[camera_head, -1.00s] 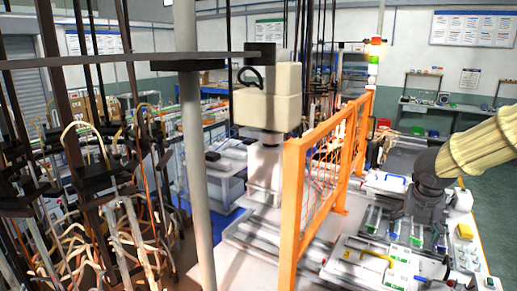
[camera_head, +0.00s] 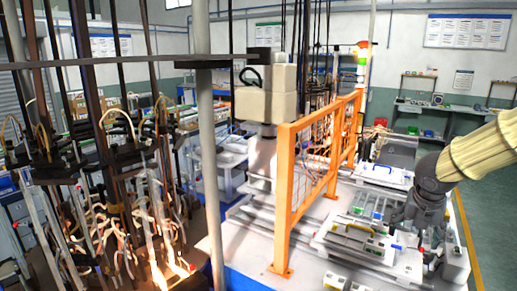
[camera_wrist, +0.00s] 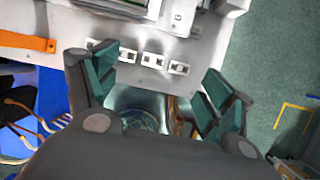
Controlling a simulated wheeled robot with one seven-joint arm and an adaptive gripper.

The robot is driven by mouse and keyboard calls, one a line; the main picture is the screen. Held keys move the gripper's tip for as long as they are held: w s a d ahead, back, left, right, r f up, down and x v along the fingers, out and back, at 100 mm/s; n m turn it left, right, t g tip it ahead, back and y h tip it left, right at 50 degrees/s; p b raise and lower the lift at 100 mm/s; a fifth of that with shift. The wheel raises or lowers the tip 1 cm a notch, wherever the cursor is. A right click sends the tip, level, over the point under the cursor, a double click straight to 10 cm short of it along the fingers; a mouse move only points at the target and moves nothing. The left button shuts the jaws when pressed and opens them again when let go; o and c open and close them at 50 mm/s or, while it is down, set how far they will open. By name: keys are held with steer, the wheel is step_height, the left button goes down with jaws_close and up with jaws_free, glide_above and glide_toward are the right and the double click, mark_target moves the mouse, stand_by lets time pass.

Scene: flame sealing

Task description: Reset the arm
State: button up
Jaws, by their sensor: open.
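My gripper (camera_wrist: 160,85) shows in the wrist view with its two teal-padded fingers spread wide apart. It is open and nothing is between the pads. It points over the near edge of a light work surface (camera_wrist: 50,15), with small white blocks (camera_wrist: 152,60) beyond the fingertips. In the head view my arm, in a cream sleeve with a dark grey joint, comes in from the right edge over the bench. The gripper itself cannot be made out in that view.
An orange mesh fence (camera_head: 308,180) stands on the white bench (camera_head: 250,255). Left of it are a grey pole (camera_head: 207,150) and glass tubes with cables (camera_head: 140,210), glowing near the bottom. Trays with small parts (camera_head: 365,240) lie right of the fence. Green floor (camera_head: 485,215) is clear at right.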

steer(key=s+a+f+m+g+y, duration=0.1)
steer(key=s+a+f+m, duration=0.4)
steer(key=f, duration=0.5)
steer(key=s+a+f+m+g+y, duration=0.1)
steer(key=s+a+f+m+y, duration=0.15)
steer(key=a+f+m, duration=0.6)
steer(key=s+a+f+m+g+y, duration=0.1)
steer(key=s+a+f, duration=0.25)
steer(key=f, duration=0.95)
steer(key=s+a+f+m+h, duration=0.1)
steer(key=s+f+m, duration=0.7)
steer(key=s, duration=0.4)
steer(key=s+f+m+h, duration=0.1)
steer(key=s+f+m, duration=0.65)
steer(key=s, duration=0.35)
step_height(320, 180, down, 14)
steer(key=b, duration=1.3)
steer(key=shift+f+g+b, duration=0.25)
steer(key=shift+g+b, duration=0.1)
steer(key=shift+g, duration=0.05)
steer(key=shift+w, duration=0.1)
